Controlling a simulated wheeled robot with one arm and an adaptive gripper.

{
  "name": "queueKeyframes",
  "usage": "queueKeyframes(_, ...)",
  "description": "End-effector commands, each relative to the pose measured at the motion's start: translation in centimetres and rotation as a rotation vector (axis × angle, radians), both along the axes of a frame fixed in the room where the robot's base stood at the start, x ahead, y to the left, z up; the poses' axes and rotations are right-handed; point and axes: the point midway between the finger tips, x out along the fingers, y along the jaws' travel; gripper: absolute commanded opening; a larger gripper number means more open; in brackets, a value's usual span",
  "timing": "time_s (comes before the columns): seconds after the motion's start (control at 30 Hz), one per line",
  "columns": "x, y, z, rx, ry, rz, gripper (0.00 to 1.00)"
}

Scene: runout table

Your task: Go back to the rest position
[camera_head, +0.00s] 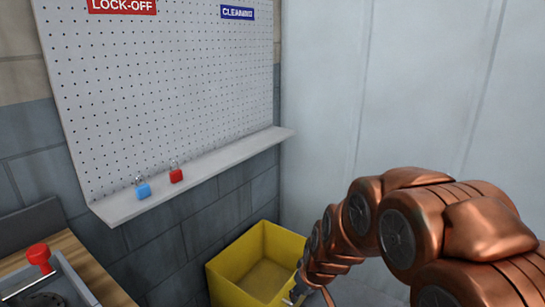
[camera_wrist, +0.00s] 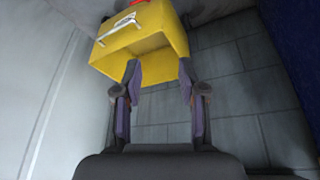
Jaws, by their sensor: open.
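My copper-coloured arm reaches in from the right in the head view and bends down towards the yellow bin (camera_head: 225,282). My gripper (camera_wrist: 160,72) shows in the wrist view with its two dark fingers spread apart and nothing between them. The yellow bin also shows in the wrist view (camera_wrist: 165,38), beyond the fingertips. I cannot tell the gap between fingers and bin. In the head view the gripper is mostly cut off at the bottom edge.
A pegboard (camera_head: 165,90) has a shelf (camera_head: 215,165) holding a blue padlock (camera_head: 143,191) and a red padlock (camera_head: 176,175). A red knob (camera_head: 39,255) stands at lower left. A pale wall (camera_head: 400,80) is behind my arm. A pale elongated item (camera_wrist: 124,28) shows over the bin.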

Motion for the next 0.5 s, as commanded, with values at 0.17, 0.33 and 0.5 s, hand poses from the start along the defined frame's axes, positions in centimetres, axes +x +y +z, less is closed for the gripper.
queueKeyframes(0.17, -3.4, -1.3, 4.0, 0.012, 0.063, -0.045, 0.41)
queueKeyframes(0.33, -7.0, -2.5, 6.9, 0.016, 0.13, -0.09, 0.41)
queueKeyframes(0.5, -10.9, -3.8, 9.6, 0.012, 0.2, -0.139, 0.41)
